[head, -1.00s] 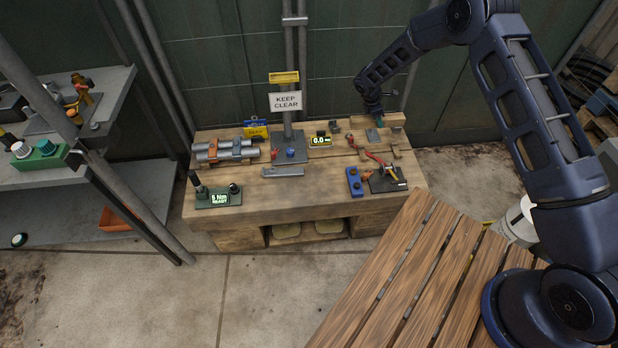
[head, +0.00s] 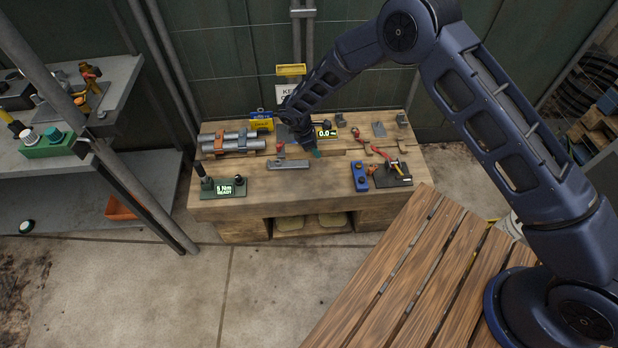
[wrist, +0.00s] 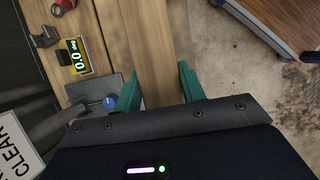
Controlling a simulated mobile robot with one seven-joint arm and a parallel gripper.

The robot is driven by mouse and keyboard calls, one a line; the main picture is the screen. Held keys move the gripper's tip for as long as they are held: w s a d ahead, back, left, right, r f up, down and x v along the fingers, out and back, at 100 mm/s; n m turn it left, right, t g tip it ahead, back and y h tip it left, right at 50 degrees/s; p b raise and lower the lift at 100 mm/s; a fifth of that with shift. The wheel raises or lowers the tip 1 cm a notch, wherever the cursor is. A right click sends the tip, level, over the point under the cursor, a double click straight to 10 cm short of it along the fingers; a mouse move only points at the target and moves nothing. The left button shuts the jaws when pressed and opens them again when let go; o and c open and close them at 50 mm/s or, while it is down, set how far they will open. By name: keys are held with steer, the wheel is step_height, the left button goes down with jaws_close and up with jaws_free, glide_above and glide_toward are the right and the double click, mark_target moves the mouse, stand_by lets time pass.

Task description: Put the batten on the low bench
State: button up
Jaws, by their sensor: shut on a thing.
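My gripper (head: 316,153) is over the middle of the timber workbench (head: 290,185). In the wrist view, its two green fingers (wrist: 160,92) are shut on the batten (wrist: 156,45), a straight pale wooden bar. The batten runs away from the fingers towards the top of the wrist view. In the head view it blends with the bench wood, and I cannot tell its height above the top. A slatted wooden bench (head: 400,275) stands at the front right, its top bare; a corner of it shows in the wrist view (wrist: 285,22).
A grey post with a KEEP CLEAR sign (head: 284,93) stands behind my forearm. Around my gripper are a yellow display (head: 326,133), grey pipes (head: 232,143), a green torque tester (head: 223,188) and a blue block (head: 360,176). Grey shelving (head: 75,190) is at left.

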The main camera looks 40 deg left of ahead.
step_height(320, 180, down, 20)
steer(key=shift+r, duration=0.15)
stand_by(0.5)
steer(key=o, duration=1.1)
steer(key=shift+o, duration=0.2)
steer(key=v, duration=1.2)
steer(key=shift+w+r, duration=0.1)
